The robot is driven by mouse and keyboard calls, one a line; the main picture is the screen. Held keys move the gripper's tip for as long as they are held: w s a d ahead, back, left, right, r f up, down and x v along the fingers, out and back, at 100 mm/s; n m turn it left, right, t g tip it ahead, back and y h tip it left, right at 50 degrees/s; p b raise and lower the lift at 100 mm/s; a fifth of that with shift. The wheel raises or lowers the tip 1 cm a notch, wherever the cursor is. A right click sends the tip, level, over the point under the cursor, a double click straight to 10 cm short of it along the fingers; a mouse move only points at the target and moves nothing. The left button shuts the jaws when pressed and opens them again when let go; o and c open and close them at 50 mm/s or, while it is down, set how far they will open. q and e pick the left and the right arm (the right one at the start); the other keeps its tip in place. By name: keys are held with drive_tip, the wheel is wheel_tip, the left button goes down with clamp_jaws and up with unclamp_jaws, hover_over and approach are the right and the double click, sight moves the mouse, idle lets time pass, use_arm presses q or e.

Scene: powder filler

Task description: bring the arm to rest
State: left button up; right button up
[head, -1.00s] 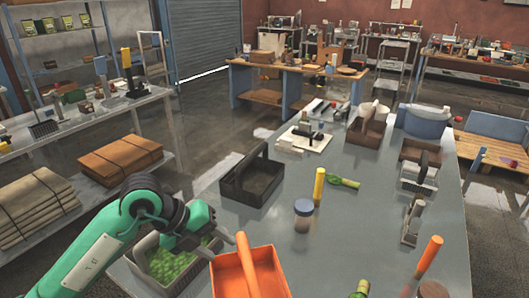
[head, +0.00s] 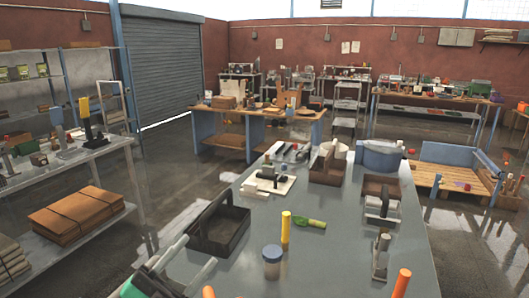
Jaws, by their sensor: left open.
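My left gripper (head: 187,265) is at the bottom left of the head view, at the near left edge of the grey workbench (head: 330,255). Its two pale fingers are spread apart with nothing seen between them. Only a little of its green arm shows at the bottom edge. The fingers lie just in front of a black open tray with a handle (head: 221,232); I cannot tell whether they are above the bench surface or beside it. My right gripper is not in view.
On the bench stand a blue-lidded jar (head: 272,262), a yellow cylinder (head: 285,228), a green scoop (head: 310,223), a metal stand (head: 380,256) and an orange-topped handle (head: 402,283). An orange tip (head: 208,292) shows at the bottom edge. A shelf with brown bundles (head: 75,215) is at left.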

use_arm(q)
drive_tip(key=w+a+f+n+t+y, duration=0.3)
drive_tip(key=a+f+n+t+y, duration=0.45)
drive_tip(key=n+y, duration=0.8)
drive_tip(key=s+a+f+n+g+y, duration=0.2)
drive_tip(key=a+f+g+y, duration=0.1)
drive_tip(key=f+g, duration=0.3)
drive_tip(key=s+a+f+n+g+y, duration=0.2)
drive_tip(key=a+f+g, duration=0.1)
drive_tip(key=f, duration=0.6)
drive_tip(key=s+d+f+g+h, duration=0.25)
drive_tip(key=s+f+g, duration=0.85)
drive_tip(key=s+f, duration=0.55)
wheel_tip(320, 180, down, 28)
drive_tip(key=s+g, duration=0.1)
drive_tip(key=s, duration=0.1)
drive_tip(key=s+a+f+m+g, duration=0.1)
drive_tip(key=s+a+f, duration=0.1)
drive_tip(key=s+f, duration=1.7)
drive_tip(key=shift+s+a+f+g+y, duration=0.15)
drive_tip(key=shift+a+f+g+y, duration=0.25)
drive_tip(key=shift+f, duration=0.45)
drive_tip(key=shift+d, duration=0.1)
